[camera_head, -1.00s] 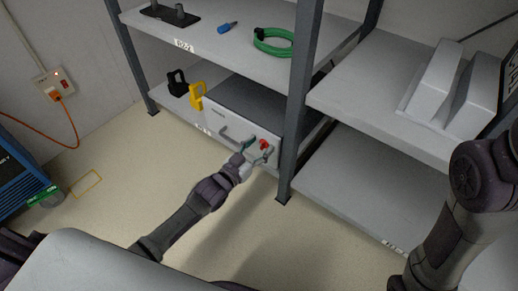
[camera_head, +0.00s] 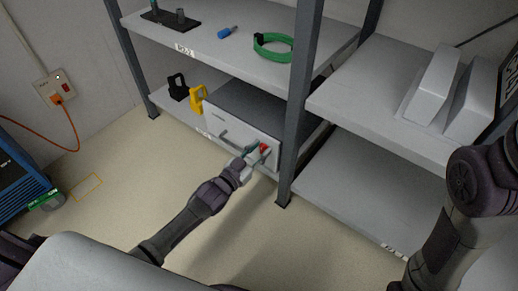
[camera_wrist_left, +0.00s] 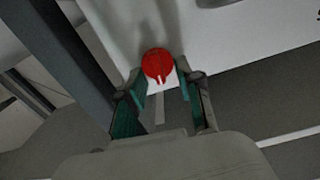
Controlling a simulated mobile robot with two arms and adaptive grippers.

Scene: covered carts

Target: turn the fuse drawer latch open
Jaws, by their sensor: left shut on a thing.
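The fuse drawer is a light grey box (camera_head: 222,121) on the lower shelf, with a bar handle (camera_head: 236,142) on its front. The red round latch (camera_head: 264,148) is on the right part of that front. In the left wrist view the latch (camera_wrist_left: 157,64) shows a pale notch on its lower edge. My left gripper (camera_head: 257,155) is at the drawer front, its fingers on either side of the latch and shut on it. The fingertips (camera_wrist_left: 158,84) partly hide what is behind them. My right arm shows at the right edge; its gripper is out of view.
A shelf post (camera_head: 297,110) stands just right of the drawer. Yellow (camera_head: 197,99) and black (camera_head: 177,87) padlock-shaped things sit left of it. A green cable coil (camera_head: 272,46) and a blue-handled tool (camera_head: 227,32) lie on the shelf above. The floor in front is clear.

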